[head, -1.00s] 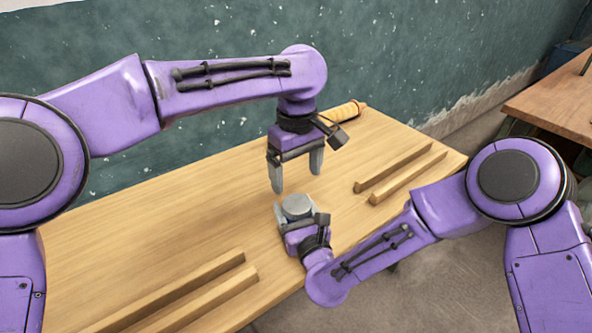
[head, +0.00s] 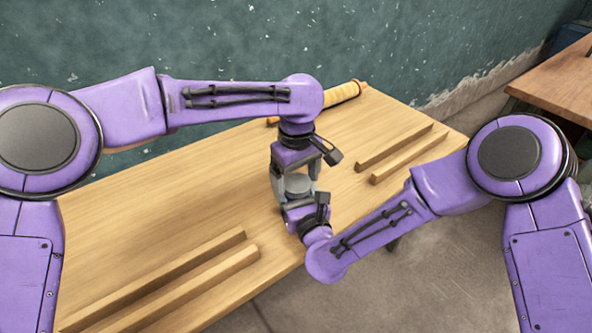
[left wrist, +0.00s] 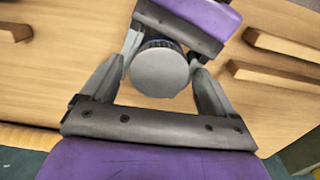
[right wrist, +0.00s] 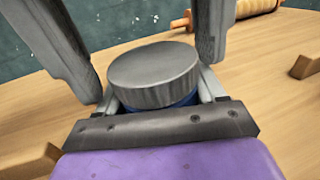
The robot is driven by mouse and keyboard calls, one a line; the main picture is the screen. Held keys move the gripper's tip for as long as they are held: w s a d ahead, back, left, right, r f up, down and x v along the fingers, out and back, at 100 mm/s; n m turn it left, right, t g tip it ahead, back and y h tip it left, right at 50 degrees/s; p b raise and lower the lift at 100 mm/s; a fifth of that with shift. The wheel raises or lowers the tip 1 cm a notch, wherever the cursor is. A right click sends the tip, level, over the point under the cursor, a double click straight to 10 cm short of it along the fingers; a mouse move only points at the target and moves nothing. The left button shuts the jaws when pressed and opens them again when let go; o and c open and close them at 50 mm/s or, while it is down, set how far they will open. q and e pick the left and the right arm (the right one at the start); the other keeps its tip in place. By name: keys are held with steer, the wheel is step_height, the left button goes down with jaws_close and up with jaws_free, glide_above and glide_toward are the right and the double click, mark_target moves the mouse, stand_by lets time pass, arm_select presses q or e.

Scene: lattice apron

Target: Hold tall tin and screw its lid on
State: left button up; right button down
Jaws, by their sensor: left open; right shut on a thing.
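The tall tin (right wrist: 190,101) shows only as a blue strip under its grey lid, between the fingers of my right gripper (right wrist: 160,98). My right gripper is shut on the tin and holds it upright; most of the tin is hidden. The round grey lid (right wrist: 153,75) with a ribbed rim sits on top of the tin; it also shows in the head view (head: 298,184) and the left wrist view (left wrist: 160,72). I cannot tell how tightly it sits. My left gripper (left wrist: 160,75) points down over the tin, open, its fingers on either side of the lid with gaps.
Two wooden rails (head: 400,148) lie at the table's right and two more (head: 180,280) at the front left. A yellow-handled rolling-pin-like object (head: 342,93) lies at the back edge. The wooden table (head: 150,215) is otherwise mostly clear.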

arm_select(q)
steer(key=c, duration=1.1)
steer(key=m, duration=0.5)
steer(key=shift+m, duration=0.4)
steer(key=m, duration=0.4)
steer(key=o, duration=1.2)
steer(key=shift+d, duration=0.1)
